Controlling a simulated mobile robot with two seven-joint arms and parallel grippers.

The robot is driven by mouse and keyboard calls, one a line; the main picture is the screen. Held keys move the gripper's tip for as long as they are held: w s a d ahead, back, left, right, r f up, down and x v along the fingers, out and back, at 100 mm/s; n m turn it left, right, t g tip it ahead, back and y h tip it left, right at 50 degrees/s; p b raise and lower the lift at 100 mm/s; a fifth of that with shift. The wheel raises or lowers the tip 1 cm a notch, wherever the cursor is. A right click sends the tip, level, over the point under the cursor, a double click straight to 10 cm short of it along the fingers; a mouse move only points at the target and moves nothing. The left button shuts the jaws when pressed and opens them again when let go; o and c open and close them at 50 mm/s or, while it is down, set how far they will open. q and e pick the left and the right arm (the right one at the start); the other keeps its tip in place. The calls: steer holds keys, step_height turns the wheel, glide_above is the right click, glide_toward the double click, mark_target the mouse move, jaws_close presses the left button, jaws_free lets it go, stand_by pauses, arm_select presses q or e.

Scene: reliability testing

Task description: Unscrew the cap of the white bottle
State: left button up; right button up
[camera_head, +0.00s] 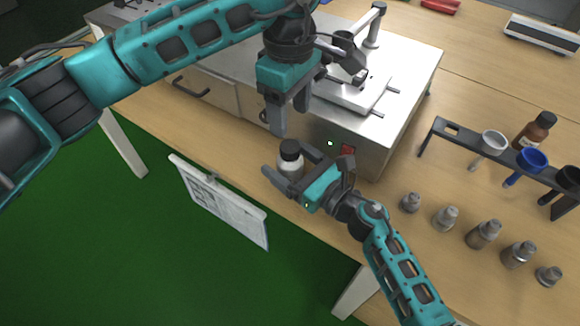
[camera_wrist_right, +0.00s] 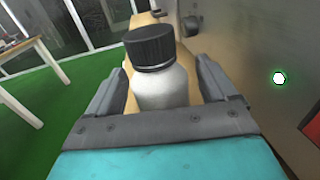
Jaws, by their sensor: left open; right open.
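The white bottle (camera_head: 289,171) stands at the table's front edge, with its black cap (camera_head: 290,150) on top. My right gripper (camera_head: 286,172) is open, with one finger on each side of the bottle's body. In the right wrist view the white body (camera_wrist_right: 162,88) sits between the two fingers, with a visible gap at least on the right side, and the ribbed black cap (camera_wrist_right: 150,47) rises above them. My left gripper (camera_head: 288,122) is open and points down above the cap, apart from it. Whether the bottle rests on the table is hidden by my right gripper.
A metal machine (camera_head: 385,140) with a red switch stands just behind the bottle. A dark rack (camera_head: 480,150) with coloured cups and a brown bottle (camera_head: 534,131) is at the right. A clipboard (camera_head: 222,203) hangs at the front edge.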

steer(key=shift+x, duration=0.85)
